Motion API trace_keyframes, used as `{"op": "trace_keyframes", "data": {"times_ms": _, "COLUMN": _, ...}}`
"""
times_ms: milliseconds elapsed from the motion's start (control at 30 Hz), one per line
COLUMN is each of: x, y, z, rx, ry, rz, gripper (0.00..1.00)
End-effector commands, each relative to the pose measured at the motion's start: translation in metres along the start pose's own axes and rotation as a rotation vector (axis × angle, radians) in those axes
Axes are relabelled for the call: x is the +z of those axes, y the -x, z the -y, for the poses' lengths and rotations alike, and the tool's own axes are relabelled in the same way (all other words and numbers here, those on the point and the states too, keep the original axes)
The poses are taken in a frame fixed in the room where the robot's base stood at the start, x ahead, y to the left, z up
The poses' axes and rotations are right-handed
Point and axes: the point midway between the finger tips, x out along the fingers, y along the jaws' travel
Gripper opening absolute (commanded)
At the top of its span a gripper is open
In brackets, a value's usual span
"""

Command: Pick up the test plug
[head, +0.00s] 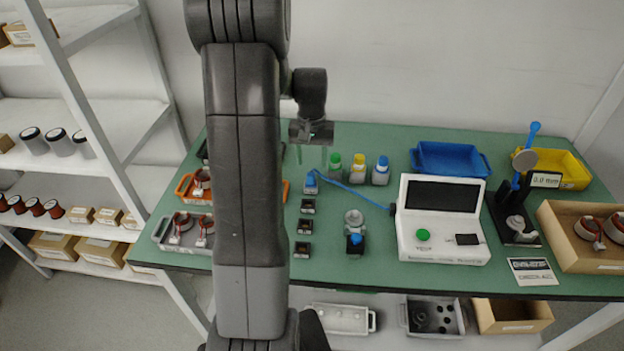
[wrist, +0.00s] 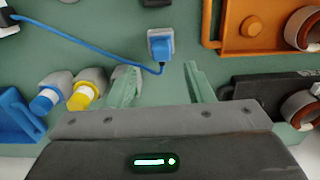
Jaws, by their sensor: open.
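The test plug (head: 310,182) is a small blue plug with a grey base on the green table, left of the bottles. A blue cable runs from it to the white tester (head: 442,220). In the wrist view the plug (wrist: 160,46) sits upright at the top middle, just beyond my fingertips, with the cable leading left. My gripper (head: 311,160) is above the back of the table, near the plug. In the wrist view my gripper (wrist: 160,80) is open, with two greenish see-through fingers and nothing between them. My arm hides part of the table on the left.
Bottles with green, yellow (head: 357,168) and blue caps stand right of the plug. Several small dark blocks (head: 303,227) lie in front of it. An orange tray (wrist: 242,28) is close by. A blue bin (head: 450,159) stands at the back. Green table shows around the plug.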

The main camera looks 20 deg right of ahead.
Motion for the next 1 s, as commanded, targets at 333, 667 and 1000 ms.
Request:
{"op": "trace_keyframes", "data": {"times_ms": 333, "x": 0.003, "y": -0.035, "z": 0.002, "rx": 0.000, "ry": 0.001, "rz": 0.005, "gripper": 0.47}}
{"op": "trace_keyframes", "data": {"times_ms": 667, "x": 0.002, "y": -0.061, "z": 0.002, "rx": 0.000, "ry": 0.000, "rz": -0.001, "gripper": 0.47}}
{"op": "trace_keyframes", "data": {"times_ms": 1000, "x": 0.002, "y": -0.061, "z": 0.002, "rx": 0.000, "ry": 0.000, "rz": 0.000, "gripper": 0.10}}
